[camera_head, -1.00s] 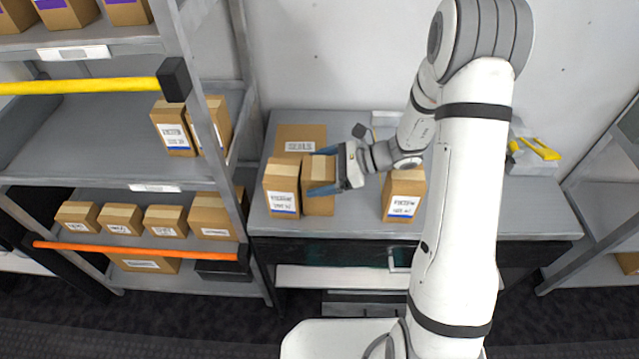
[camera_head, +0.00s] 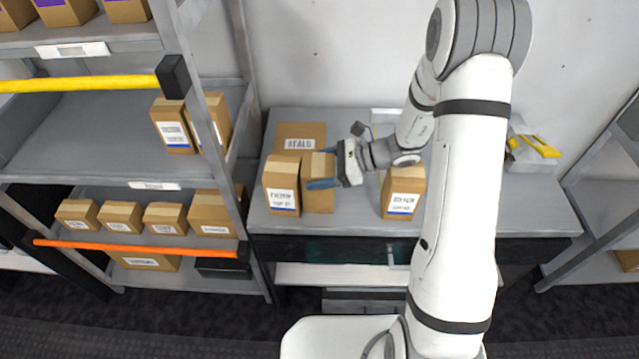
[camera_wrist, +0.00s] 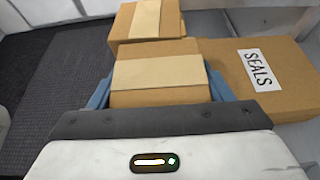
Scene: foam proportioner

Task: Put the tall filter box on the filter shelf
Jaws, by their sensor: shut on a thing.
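My gripper (camera_head: 322,172) is at the left part of the workbench, its blue fingers shut on a tall brown box (camera_head: 318,198). In the wrist view the fingers lie on both sides of this held box (camera_wrist: 158,80), which has a pale tape strip on top. The box is upright; I cannot tell whether it touches the bench. A second tall box with a white and blue label (camera_head: 283,188) stands just left of it, and it also shows beyond it in the wrist view (camera_wrist: 145,20). A third labelled tall box (camera_head: 403,192) stands to the right. The shelf rack's middle shelf (camera_head: 80,135) holds two similar labelled boxes (camera_head: 173,125).
A box marked SEALS (camera_head: 301,134) lies behind the held box. A yellow bar (camera_head: 80,85) and an orange bar (camera_head: 135,249) cross the rack's front. Small boxes (camera_head: 120,216) fill the lower shelf. The middle shelf's left part is clear.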

